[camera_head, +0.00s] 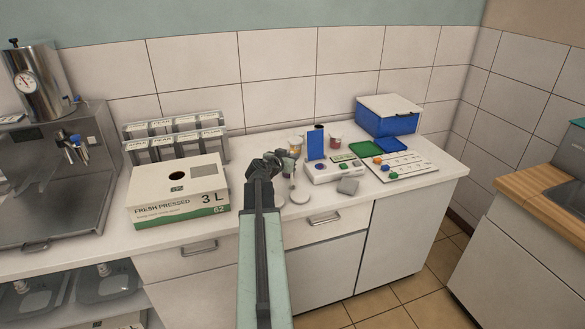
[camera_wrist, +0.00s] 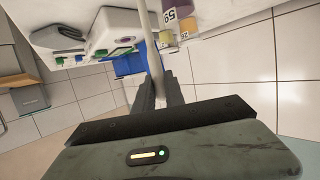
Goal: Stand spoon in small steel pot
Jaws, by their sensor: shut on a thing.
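My gripper (camera_head: 284,164) is above the counter in the head view, left of the white device with a blue panel. In the wrist view, my gripper (camera_wrist: 158,84) is shut on a pale, slim rod, which I take for the spoon handle (camera_wrist: 149,38). The rod runs up and out of that picture, so the spoon's far end is cut off there. In the head view a thin pale piece of the spoon (camera_head: 292,181) hangs below the jaws. I cannot make out the small steel pot with certainty; my arm hides part of the counter.
A white carton marked 3 L (camera_head: 180,192) stands left of my arm. Two round pale discs, including one at right (camera_head: 300,196), lie near the front edge. Small jars (camera_head: 335,142), the white device (camera_head: 333,171), a blue box (camera_head: 389,121) and a white board (camera_head: 398,167) stand right.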

